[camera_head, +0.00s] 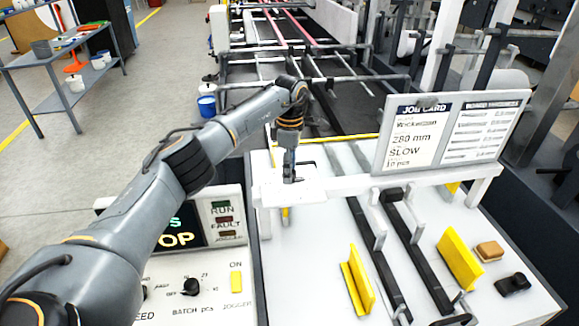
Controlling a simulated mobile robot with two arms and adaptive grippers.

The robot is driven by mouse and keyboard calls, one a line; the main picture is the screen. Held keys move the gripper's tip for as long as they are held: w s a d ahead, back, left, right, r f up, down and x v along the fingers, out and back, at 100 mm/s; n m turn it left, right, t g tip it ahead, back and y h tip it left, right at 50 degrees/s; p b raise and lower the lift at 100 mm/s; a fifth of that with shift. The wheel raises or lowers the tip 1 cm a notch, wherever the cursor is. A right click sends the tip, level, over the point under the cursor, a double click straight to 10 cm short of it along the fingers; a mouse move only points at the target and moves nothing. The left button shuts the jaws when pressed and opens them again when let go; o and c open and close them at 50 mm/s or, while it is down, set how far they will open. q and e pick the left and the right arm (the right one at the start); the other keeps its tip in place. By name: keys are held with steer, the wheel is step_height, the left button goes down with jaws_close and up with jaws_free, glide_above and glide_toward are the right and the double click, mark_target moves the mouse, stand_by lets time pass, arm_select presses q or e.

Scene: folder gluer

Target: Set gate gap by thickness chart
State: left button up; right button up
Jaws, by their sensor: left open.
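My left gripper (290,174) points down at the left end of the white gate crossbar (345,184), right over a pale block there. Its fingers are small and partly merge with the block; I cannot tell whether they touch it. The job card (412,140) stands above the crossbar and reads 280 mm and SLOW. The board thickness chart (484,133) is beside it on the same sign; its rows are too small to read. The gate gap itself is not clearly visible. My right gripper is not in view.
Below the crossbar, the white table (320,240) carries dark rails, yellow guides (357,281) (460,259), a tan block (489,251) and a black piece (513,284). A control panel (195,275) with knobs is at lower left. A shelf table (60,52) stands far left.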

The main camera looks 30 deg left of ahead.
arm_select(q)
jaws_close()
steer(key=shift+n, duration=0.3)
